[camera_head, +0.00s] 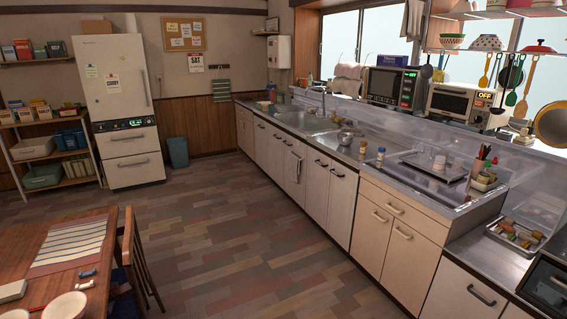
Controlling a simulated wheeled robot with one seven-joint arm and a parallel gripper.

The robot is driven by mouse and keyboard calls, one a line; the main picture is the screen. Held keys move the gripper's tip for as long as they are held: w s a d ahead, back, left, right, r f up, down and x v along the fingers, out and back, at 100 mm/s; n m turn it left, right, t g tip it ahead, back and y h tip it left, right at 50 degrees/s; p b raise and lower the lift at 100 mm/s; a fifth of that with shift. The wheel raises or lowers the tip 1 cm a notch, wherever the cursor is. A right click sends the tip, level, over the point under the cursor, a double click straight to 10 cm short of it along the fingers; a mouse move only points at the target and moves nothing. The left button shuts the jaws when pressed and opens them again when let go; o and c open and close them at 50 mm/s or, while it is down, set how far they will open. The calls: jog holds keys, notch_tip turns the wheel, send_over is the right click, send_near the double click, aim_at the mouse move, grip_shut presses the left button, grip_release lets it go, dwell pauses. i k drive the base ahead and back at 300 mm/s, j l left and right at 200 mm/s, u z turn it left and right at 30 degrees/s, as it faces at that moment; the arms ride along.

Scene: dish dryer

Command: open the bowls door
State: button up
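My gripper is not in view. No door here is marked as the bowls door, so I cannot tell which one it is. Pale cabinet doors (316,190) with dark handles line the front of the long counter and look shut. Nearer, a beige cabinet front (385,245) has light handles and also looks shut. Another pale door (462,300) with a dark handle is at the bottom right, partly cut off. Patterned bowls (487,43) stand on the rack at the upper right.
The wooden floor (230,230) in front of the counter is clear. A wooden table (25,258) and chair (135,262) stand at the lower left. A white fridge (115,90) and a bin (177,151) stand at the back. A sink (308,122) and dishes are on the counter.

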aim_at(315, 189)
jog(key=i, duration=2.25)
jog(key=i+l, duration=0.1)
jog(key=i, duration=2.1)
jog(key=j+u, duration=0.05)
jog(key=j, duration=0.05)
